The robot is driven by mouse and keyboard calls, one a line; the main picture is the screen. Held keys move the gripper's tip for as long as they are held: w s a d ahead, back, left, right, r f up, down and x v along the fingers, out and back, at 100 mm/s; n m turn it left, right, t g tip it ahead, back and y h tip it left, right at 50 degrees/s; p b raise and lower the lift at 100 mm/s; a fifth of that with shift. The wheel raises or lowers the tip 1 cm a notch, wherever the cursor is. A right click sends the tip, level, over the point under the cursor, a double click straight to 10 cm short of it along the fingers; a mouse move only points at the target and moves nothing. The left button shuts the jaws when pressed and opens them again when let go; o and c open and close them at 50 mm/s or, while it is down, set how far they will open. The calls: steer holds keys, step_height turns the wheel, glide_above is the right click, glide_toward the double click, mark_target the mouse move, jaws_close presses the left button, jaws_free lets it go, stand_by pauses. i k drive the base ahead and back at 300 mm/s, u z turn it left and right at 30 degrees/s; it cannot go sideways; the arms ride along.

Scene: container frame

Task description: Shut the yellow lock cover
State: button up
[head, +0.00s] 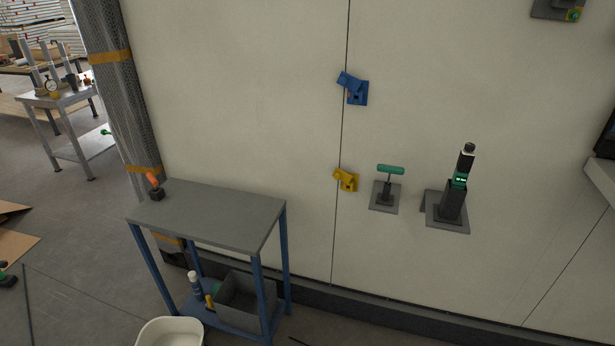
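The yellow lock cover (345,180) is on the pale wall panel, just right of a vertical seam and below a similar blue cover (353,89). Its yellow flap appears tilted up to the left, away from its base plate, so it looks open. The detail under the flap is too small to make out. My gripper is not in view.
A green T-handle (390,171) and a black upright device (455,190) on grey plates stick out right of the yellow cover. A grey-topped table (215,212) with blue legs stands lower left. A white tub (170,332) is on the floor.

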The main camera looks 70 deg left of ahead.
mark_target(337, 174)
steer(key=k, duration=0.2)
steer(key=u, duration=2)
steer(key=k, duration=0.2)
steer(key=u, duration=1.5)
steer(key=k, duration=0.65)
steer(key=z, duration=0.25)
steer(key=i, duration=0.55)
steer(key=z, duration=0.1)
